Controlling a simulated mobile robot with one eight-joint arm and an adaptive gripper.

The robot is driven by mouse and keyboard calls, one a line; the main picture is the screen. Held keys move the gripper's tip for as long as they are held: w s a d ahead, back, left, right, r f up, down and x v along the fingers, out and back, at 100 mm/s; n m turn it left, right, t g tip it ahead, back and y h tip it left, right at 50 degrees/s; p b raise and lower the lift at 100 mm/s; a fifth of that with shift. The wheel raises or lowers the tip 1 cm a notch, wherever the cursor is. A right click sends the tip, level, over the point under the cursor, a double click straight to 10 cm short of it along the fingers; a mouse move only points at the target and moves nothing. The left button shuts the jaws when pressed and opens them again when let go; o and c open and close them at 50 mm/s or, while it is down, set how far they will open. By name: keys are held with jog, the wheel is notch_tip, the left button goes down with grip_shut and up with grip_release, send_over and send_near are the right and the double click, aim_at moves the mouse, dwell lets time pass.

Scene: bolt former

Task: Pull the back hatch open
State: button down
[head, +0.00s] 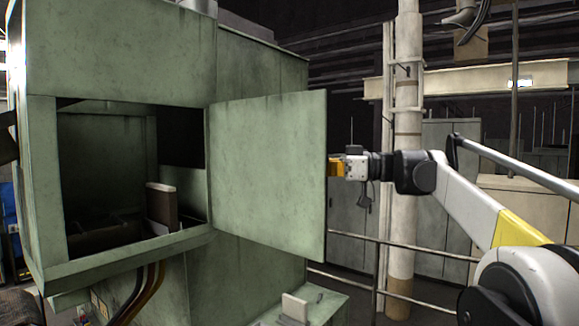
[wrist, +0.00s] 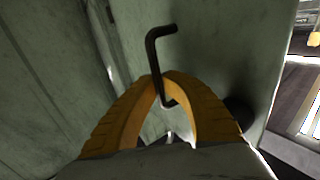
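The back hatch (head: 268,175) is a flat green panel standing swung out from the green machine, with the dark opening to its left. My gripper (head: 336,166) is at the hatch's right edge, mostly behind it in the head view. In the wrist view, the yellow fingers of my gripper (wrist: 158,78) come together around the lower part of a black bent handle (wrist: 152,55) on the hatch (wrist: 215,60). The upper end of the handle sticks out above the fingertips. The handle is hidden in the head view.
The machine housing (head: 120,50) fills the left side. A pale pillar (head: 405,230) and a railing (head: 430,252) are behind my arm. A low green ledge (head: 325,300) lies below the hatch.

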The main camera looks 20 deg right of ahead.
dwell(0.4)
jog(key=c, duration=1.5)
grip_release()
jog(key=shift+w, duration=0.1)
jog(key=v, duration=1.2)
